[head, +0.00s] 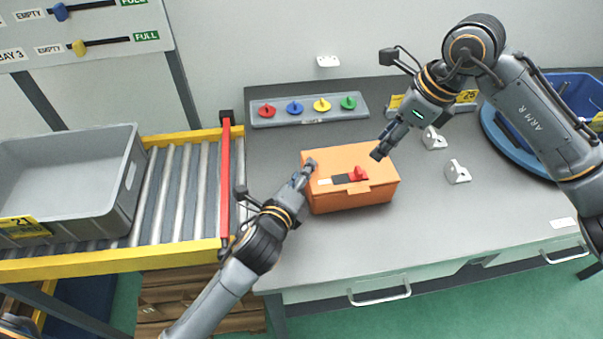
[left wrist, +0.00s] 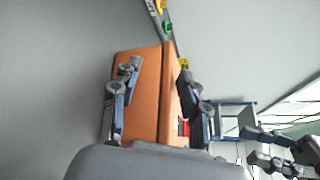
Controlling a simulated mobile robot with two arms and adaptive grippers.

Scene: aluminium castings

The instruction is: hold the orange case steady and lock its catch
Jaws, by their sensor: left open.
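The orange case (head: 335,200) lies shut on the grey bench, with a red catch (head: 358,174) on its lid beside a dark strip and a pale strip. My left gripper (head: 309,167) is at the case's left end, its fingers open. In the left wrist view the case (left wrist: 145,90) shows between and behind the spread fingers (left wrist: 158,85); firm contact cannot be told. A bit of red, likely the catch (left wrist: 184,127), shows beside the right finger. My right gripper (head: 379,152) is near the case's back right corner, apart from the catch. Its fingers look apart in the left wrist view (left wrist: 258,147).
A panel with several coloured knobs (head: 310,110) lies behind the case. Small metal brackets (head: 457,172) stand to the right, near a blue round tray (head: 495,125). A roller conveyor with a grey bin (head: 70,175) is left. The bench front is clear.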

